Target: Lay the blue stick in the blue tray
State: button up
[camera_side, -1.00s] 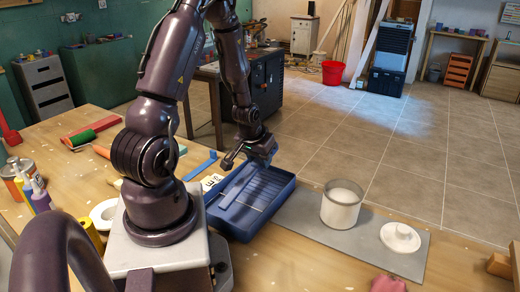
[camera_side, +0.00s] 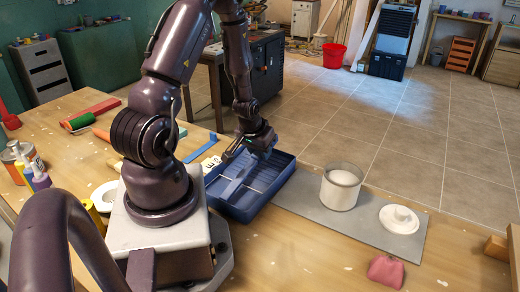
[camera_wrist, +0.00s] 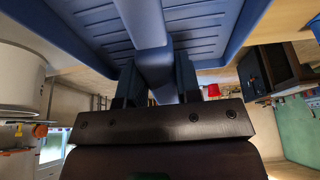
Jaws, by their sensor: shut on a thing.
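My gripper (camera_side: 254,148) is over the far part of the blue tray (camera_side: 246,217), pointing down. It is shut on the blue stick (camera_side: 233,187), which slants across the tray's inside in the side view. In the wrist view the stick (camera_wrist: 146,22) runs between the fingers of my gripper (camera_wrist: 155,85) and out over the ribbed floor of the tray (camera_wrist: 195,42). Whether the stick touches the floor is not clear. The gripper partly hides the stick's far end.
A grey board (camera_side: 300,206) right of the tray bears a white pot (camera_side: 341,190) and a white lid (camera_side: 399,219). A white lettered card (camera_side: 210,164) and a blue strip (camera_side: 202,144) lie left of the tray. A pink pouch (camera_side: 386,271) lies at the front.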

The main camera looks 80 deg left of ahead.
jog(key=shift+f, duration=0.75)
jog(key=o, duration=1)
jog(key=shift+r, duration=5.05)
